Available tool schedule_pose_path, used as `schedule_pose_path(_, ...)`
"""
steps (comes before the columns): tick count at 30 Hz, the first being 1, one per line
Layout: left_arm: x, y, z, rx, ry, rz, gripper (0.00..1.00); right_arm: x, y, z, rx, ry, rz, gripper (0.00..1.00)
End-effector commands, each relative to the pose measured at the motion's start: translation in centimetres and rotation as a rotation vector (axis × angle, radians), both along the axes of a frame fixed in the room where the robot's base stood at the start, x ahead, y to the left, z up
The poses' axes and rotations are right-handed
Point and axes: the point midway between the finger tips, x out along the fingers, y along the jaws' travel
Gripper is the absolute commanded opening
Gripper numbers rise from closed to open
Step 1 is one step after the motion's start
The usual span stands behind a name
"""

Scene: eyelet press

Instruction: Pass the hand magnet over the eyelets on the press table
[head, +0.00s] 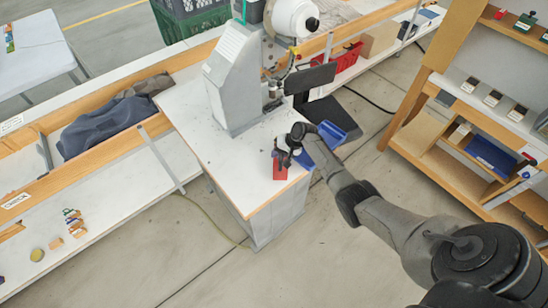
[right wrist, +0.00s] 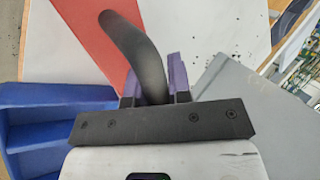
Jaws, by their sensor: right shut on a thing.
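The hand magnet (head: 280,171) is a red plate with a black handle. It is over the front right corner of the white press table (head: 222,165). My right gripper (head: 281,153) is shut on its handle. In the right wrist view the purple fingertips (right wrist: 158,78) pinch the curved black handle, and the red plate (right wrist: 90,32) extends to the upper left. I cannot tell whether the plate touches the table. Small dark specks, likely eyelets (right wrist: 236,48), lie scattered on the white surface to the right of the magnet. My left gripper is not in view.
The grey eyelet press (head: 232,80) stands at the back of the table. A blue bin (head: 333,134) is at the table's right edge, close to my right gripper. A wooden shelf (head: 420,150) stands at right. The table's front left part is clear of large things.

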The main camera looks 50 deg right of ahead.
Motion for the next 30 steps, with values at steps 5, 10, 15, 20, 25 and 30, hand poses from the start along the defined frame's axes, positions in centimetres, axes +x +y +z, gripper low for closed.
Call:
schedule_pose_path(5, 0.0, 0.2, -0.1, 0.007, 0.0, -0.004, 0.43, 0.1, -0.4, 0.2, -0.001, -0.005, 0.0, 0.0)
schedule_pose_path(10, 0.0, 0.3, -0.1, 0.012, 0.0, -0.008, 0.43, 0.1, -0.4, 0.2, -0.001, -0.005, 0.0, 0.0)
schedule_pose_path(15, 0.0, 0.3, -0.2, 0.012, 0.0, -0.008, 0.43, 0.2, -0.4, 0.2, -0.001, -0.005, 0.0, 0.0)
schedule_pose_path(20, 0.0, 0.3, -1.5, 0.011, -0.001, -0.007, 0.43, 1.2, -0.4, -0.2, 0.0, -0.005, 0.0, 0.0)
schedule_pose_path(25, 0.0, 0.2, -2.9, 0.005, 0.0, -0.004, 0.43, 2.7, -0.5, -0.1, -0.001, -0.007, 0.0, 0.0)
schedule_pose_path(30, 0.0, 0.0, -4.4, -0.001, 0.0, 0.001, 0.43, 4.2, -0.6, -0.2, -0.001, -0.006, 0.001, 0.0)
